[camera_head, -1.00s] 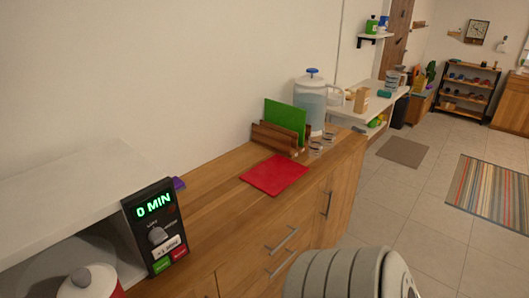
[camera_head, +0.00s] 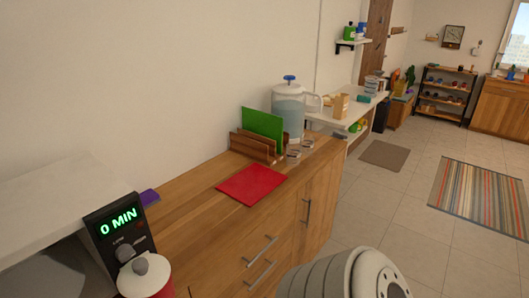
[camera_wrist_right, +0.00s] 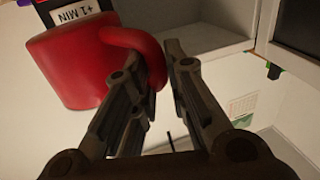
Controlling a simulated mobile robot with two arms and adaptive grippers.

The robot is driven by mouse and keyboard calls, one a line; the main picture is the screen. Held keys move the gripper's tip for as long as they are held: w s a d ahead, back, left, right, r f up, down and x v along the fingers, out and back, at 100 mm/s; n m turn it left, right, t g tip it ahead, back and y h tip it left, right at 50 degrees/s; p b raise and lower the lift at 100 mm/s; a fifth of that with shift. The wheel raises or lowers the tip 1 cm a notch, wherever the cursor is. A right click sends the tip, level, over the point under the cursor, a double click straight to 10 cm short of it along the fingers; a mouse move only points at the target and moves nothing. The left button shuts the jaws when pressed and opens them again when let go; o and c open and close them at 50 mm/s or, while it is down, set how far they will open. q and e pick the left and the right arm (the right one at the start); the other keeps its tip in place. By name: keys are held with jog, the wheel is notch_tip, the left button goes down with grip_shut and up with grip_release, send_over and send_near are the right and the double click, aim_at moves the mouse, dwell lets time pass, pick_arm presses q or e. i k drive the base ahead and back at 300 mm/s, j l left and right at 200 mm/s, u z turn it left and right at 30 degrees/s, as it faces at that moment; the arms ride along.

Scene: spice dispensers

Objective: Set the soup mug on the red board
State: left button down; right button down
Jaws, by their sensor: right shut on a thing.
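The soup mug is red with a pale knobbed lid and shows at the bottom left of the head view (camera_head: 160,289), in front of the microwave panel. In the right wrist view the red mug (camera_wrist_right: 75,62) fills the upper left. My right gripper (camera_wrist_right: 172,52) is shut on its curved red handle. The red board (camera_head: 251,184) lies flat on the wooden counter, right of and beyond the mug, with nothing on it. My left gripper is not in view.
The microwave (camera_head: 122,232) reads 0 MIN. A purple item (camera_head: 149,196) lies beside it. Behind the board stand a wooden rack (camera_head: 256,148) with a green board (camera_head: 263,125), a water dispenser (camera_head: 289,108) and small glasses (camera_head: 293,155). The counter (camera_head: 205,205) between microwave and board is clear.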

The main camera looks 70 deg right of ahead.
aim_at(253, 185)
jog(key=l+z, duration=0.4)
jog(key=l, duration=1.2)
jog(key=i, duration=0.1)
